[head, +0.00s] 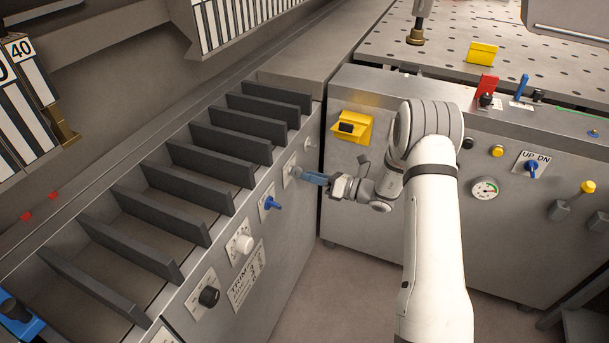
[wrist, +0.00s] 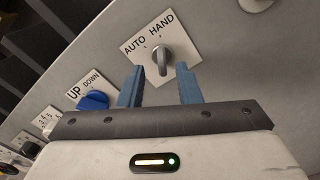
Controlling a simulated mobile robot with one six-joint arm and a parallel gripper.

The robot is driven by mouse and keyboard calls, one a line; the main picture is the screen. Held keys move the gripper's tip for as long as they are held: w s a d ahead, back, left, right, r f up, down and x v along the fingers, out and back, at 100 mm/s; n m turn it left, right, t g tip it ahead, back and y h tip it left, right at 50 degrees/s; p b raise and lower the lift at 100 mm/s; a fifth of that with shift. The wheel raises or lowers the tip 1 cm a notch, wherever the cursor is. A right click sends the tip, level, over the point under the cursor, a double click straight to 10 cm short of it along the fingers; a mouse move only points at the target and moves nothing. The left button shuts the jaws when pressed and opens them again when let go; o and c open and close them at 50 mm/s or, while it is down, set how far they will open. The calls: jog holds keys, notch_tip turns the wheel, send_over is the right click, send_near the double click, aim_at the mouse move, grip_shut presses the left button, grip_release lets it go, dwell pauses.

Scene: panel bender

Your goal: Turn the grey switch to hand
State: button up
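The grey switch (wrist: 160,60) shows in the wrist view on a white plate (wrist: 134,50) marked AUTO on the left and HAND on the right. Its knob stands roughly upright, between the two words. My gripper (wrist: 160,84) is open, with its blue fingers apart on either side below the knob. I cannot tell whether either finger touches it.
A blue UP/DOWN switch (wrist: 93,101) is to the left in the wrist view; it also shows in the head view (head: 273,203). A white knob (head: 243,243) and a black knob (head: 209,297) lie farther along the panel. A yellow box (head: 353,127) is on the adjoining cabinet.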

jog(key=v, duration=0.4)
jog(key=shift+d, duration=0.1)
jog(key=shift+s+r, duration=0.1)
jog(key=s+r+n+g+h+p, duration=0.3)
jog(key=s+r+n+g+h, duration=0.45)
jog(key=s+r+n, duration=0.9)
jog(key=s+d+r+n+t+h+p, duration=0.1)
jog(key=s+d+r+n+t+h, duration=0.1)
jog(key=s+d+n, duration=0.4)
jog(key=s+d+r+n+t+h+p, duration=0.1)
jog(key=s+d+r+n+h, duration=0.4)
jog(key=s, duration=0.5)
jog(key=shift+d+n+t+h+p, duration=0.4)
jog(key=shift+d+h, duration=0.35)
jog(key=shift+h, duration=0.5)
